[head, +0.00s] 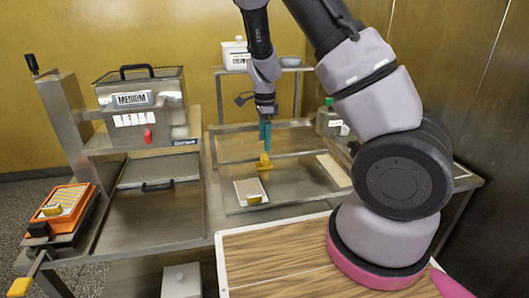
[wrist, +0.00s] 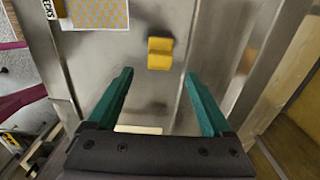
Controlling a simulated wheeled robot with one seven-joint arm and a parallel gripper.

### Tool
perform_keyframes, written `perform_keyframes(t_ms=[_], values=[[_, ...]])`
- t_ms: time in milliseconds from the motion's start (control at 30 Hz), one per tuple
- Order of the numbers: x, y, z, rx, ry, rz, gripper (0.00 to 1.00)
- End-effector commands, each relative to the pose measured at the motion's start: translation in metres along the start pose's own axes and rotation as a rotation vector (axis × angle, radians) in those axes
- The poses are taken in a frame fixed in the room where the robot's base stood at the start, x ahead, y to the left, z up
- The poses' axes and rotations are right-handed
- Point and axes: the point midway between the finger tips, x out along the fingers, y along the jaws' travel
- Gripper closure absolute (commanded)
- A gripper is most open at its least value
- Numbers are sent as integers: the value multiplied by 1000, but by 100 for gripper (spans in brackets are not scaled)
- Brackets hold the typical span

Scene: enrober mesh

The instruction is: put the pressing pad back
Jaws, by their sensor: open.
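A small yellow piece with a raised grip (head: 264,162), which looks like the pressing pad, stands on the steel tray near the middle of the bench. The wrist view shows a yellow block (wrist: 160,53) on bare steel, ahead of the fingertips and between their lines; it seems to be the same piece. My gripper (head: 265,137) is above and just behind it in the head view, pointing down. Its green fingers (wrist: 159,76) are open and apart, with nothing between them. A second yellow block (head: 254,198) lies on a white card (head: 246,187) closer to the front.
An orange frame (head: 63,203) with a yellow block on it sits at the far left. A steel machine with a lidded box (head: 140,92) stands beside it. A wooden board (head: 275,262) is at the front. A patterned sheet (wrist: 92,13) shows in the wrist view.

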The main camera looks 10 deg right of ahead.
Motion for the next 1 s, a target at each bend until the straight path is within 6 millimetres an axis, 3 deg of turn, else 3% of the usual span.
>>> perform_keyframes(t_ms=[200,467,567,767,1000], values=[[-30,0,1,-2,-1,-1,16],[-44,2,-1,-15,-21,-3,16],[-64,9,-2,-65,-76,-18,16],[-138,38,-10,-278,-217,-122,16],[-228,91,-28,-593,-248,-334,16]])
